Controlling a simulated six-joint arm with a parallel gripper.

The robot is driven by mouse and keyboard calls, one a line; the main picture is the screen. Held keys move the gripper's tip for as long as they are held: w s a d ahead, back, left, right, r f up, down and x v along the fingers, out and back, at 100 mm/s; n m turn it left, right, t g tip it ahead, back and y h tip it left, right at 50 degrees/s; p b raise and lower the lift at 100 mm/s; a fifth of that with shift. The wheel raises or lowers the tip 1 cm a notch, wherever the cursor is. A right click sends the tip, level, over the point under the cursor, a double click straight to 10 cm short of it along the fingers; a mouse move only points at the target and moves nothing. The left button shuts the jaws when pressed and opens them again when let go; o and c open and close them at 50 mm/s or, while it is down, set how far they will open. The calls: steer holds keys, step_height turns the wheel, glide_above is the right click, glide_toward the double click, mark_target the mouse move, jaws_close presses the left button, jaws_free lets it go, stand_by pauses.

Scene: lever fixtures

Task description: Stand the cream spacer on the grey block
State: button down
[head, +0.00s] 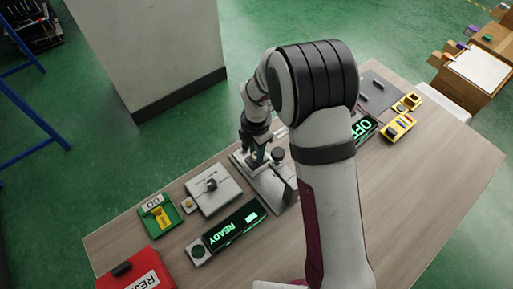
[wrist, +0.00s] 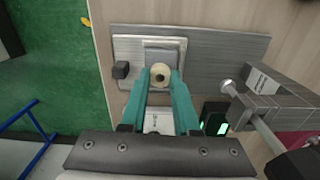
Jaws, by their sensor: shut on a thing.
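My gripper (wrist: 160,85) has two teal fingers, shut on the cream spacer (wrist: 160,74), a round ring with a dark hole facing the wrist camera. The grey block (wrist: 165,43) shows behind the spacer in the wrist view, on a stepped steel plate (wrist: 220,42). The spacer overlaps the block's near part; I cannot tell whether they touch. In the head view my gripper (head: 257,160) points down over the metal fixture (head: 280,190), and the spacer cannot be made out there.
A dark knob (wrist: 121,70) stands left of the spacer, and a grey lever fixture (wrist: 265,88) with a rod stands to the right. In the head view are a green GO tray (head: 172,224), a READY display (head: 228,232), a red REJECT bin (head: 140,272) and a yellow device (head: 398,127).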

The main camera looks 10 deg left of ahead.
steer(key=shift+c, duration=0.5)
jaws_free()
steer(key=shift+r, duration=3.45)
steer(key=shift+r, duration=0.1)
steer(key=s+d+r+m, duration=0.1)
steer(key=s+r+m, duration=0.1)
steer(key=r+m, duration=0.1)
steer(key=s+d+r+m+y, duration=0.1)
steer(key=s+d+r+m, duration=0.1)
steer(key=r+m, duration=0.1)
steer(key=s+d+r+m, duration=0.2)
steer(key=r+m, duration=0.1)
steer(key=m, duration=0.2)
steer(key=shift+d+y, duration=0.1)
steer(key=shift+y, duration=0.3)
steer(key=s+d+r+m, duration=0.1)
steer(key=s+d+m, duration=0.2)
steer(key=s+m, duration=0.6)
steer(key=s+d+r+m, duration=0.1)
steer(key=s+d+m, duration=0.3)
steer(key=s+m, duration=0.6)
steer(key=shift+s+m, duration=0.2)
steer(key=shift+m, duration=0.8)
